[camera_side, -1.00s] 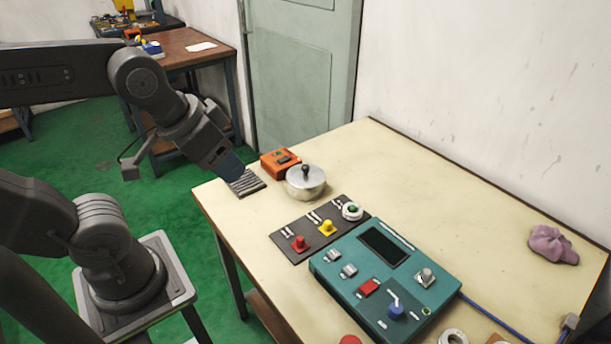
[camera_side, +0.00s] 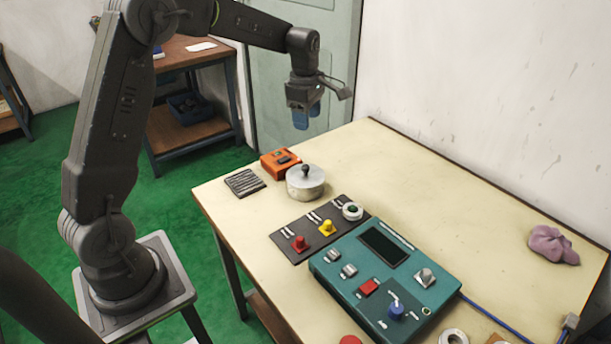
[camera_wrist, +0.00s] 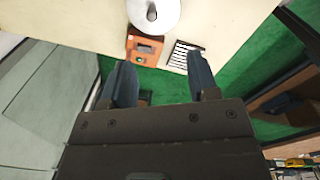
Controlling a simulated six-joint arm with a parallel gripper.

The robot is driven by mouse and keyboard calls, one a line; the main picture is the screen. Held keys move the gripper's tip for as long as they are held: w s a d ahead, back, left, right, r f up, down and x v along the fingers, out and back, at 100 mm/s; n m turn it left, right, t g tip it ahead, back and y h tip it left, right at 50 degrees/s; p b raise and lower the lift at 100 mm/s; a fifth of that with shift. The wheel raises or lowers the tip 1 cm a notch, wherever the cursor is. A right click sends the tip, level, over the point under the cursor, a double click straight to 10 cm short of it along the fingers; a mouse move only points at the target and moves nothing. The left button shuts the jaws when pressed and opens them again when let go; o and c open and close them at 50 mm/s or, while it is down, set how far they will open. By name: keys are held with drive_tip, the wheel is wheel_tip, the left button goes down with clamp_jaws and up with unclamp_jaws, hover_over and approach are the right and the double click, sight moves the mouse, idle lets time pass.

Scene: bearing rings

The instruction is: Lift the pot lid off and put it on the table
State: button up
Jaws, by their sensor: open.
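The silver pot (camera_side: 305,187) stands upright near the far left part of the table, with its lid (camera_side: 302,173) seated on top. The lid has a dark knob (camera_side: 305,168) at its middle. In the wrist view the lid (camera_wrist: 165,14) is at the top edge and partly cut off. My gripper (camera_side: 302,120) hangs in the air, fingers down, above and behind the pot, touching nothing. In the wrist view its two blue fingers (camera_wrist: 160,72) are apart with nothing between them.
An orange box (camera_side: 279,163) stands close beside the pot, with a dark ribbed pad (camera_side: 245,182) left of it. A dark panel with red and yellow knobs (camera_side: 300,238) and a teal console (camera_side: 350,280) lie nearer. The table (camera_side: 400,190) is clear right of the pot; a pink cloth (camera_side: 553,245) lies far right.

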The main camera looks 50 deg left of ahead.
drive_tip(key=w+a+f+n, duration=0.3)
drive_tip(key=f, duration=0.2)
hover_over(305, 166)
drive_tip(key=shift+n+g, duration=0.3)
drive_tip(key=shift+g, duration=0.1)
drive_tip(key=f, duration=0.8)
drive_tip(key=shift+w, duration=0.3)
drive_tip(key=shift+s+f, duration=0.15)
drive_tip(key=shift+f, duration=1.3)
drive_tip(key=shift+s+f, duration=0.1)
drive_tip(key=shift+f, duration=1.3)
clamp_jaws()
